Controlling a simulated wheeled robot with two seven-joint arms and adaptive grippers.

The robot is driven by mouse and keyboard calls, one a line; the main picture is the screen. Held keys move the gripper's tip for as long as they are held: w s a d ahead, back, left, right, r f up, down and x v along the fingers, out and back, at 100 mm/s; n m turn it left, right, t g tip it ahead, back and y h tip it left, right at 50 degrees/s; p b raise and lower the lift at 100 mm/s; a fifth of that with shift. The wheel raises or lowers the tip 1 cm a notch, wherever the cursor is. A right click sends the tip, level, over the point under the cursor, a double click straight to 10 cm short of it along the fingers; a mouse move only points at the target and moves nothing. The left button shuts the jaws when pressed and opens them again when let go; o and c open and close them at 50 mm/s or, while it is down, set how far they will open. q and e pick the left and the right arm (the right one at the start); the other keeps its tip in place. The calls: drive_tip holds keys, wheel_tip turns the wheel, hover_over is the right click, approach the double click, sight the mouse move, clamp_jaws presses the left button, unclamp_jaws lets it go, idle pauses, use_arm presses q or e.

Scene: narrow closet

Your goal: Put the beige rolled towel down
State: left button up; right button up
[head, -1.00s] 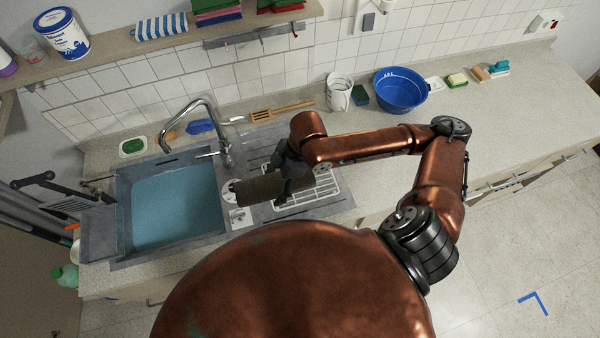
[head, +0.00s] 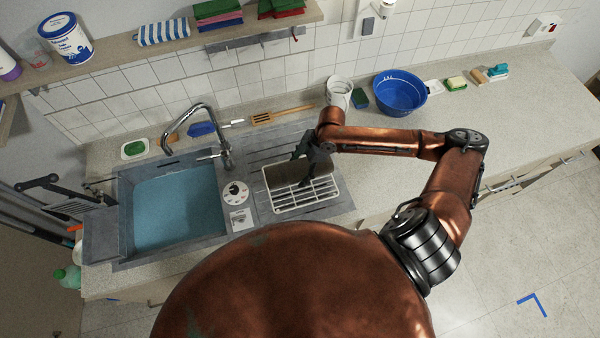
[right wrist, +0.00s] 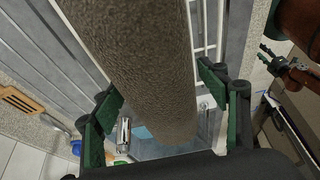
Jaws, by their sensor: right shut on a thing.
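The beige rolled towel (head: 283,173) looks grey-brown in this light and is over the back part of the white dish rack (head: 305,204), on the drainboard right of the sink. My right gripper (head: 309,168) is shut on it from above, near its right part. In the right wrist view the towel (right wrist: 150,75) runs between the two green-padded fingers of this gripper (right wrist: 163,95). I cannot tell whether the towel touches the rack. A dark jaw-like end beside copper links, likely my left gripper (right wrist: 287,68), shows at the right edge of the wrist view; its opening is unclear.
The water-filled sink (head: 122,215) with its tap (head: 226,152) is left of the rack. The counter to the right (head: 520,105) is mostly clear.

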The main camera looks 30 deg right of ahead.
drive_tip(key=shift+w+d+f+p, duration=0.1)
drive_tip(key=shift+f+p, duration=0.4)
drive_tip(key=shift+f, duration=1.05)
drive_tip(key=o, duration=1.7)
drive_tip(key=shift+f, duration=0.1)
drive_tip(key=shift+o, duration=0.2)
drive_tip(key=b+v, duration=0.1)
drive_tip(key=v, duration=1.1)
drive_tip(key=shift+b, duration=0.3)
